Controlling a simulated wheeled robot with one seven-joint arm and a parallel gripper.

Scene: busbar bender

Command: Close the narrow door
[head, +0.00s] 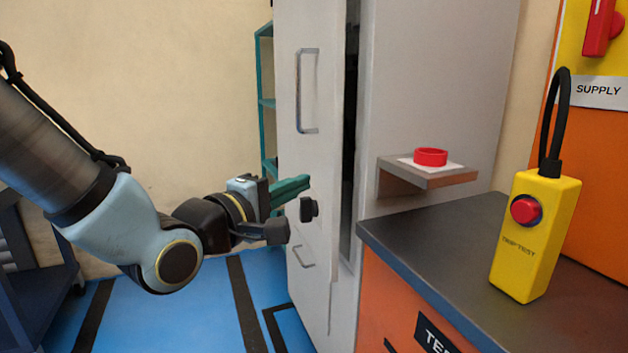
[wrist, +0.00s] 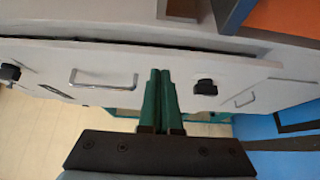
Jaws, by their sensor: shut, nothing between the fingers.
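The narrow door (head: 315,165) is the tall pale front panel of a grey-white cabinet (head: 425,90). It stands ajar, with a dark gap along its right side. It carries a long upper handle (head: 299,92), a black knob (head: 309,209) and a small lower handle (head: 302,256). In the wrist view the door (wrist: 225,68) spans the picture, with the dark gap along its upper edge. My gripper (head: 306,183) has green fingers, shut and empty, at the door's face beside the knob. The fingertips (wrist: 160,72) overlap the door; I cannot tell whether they touch.
A shelf with a red button (head: 431,157) juts from the cabinet side. A dark-topped orange bench (head: 440,240) with a yellow trip-test box (head: 535,235) stands at right. A teal rack (head: 264,100) is behind the door. Blue floor (head: 190,310) is open at lower left.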

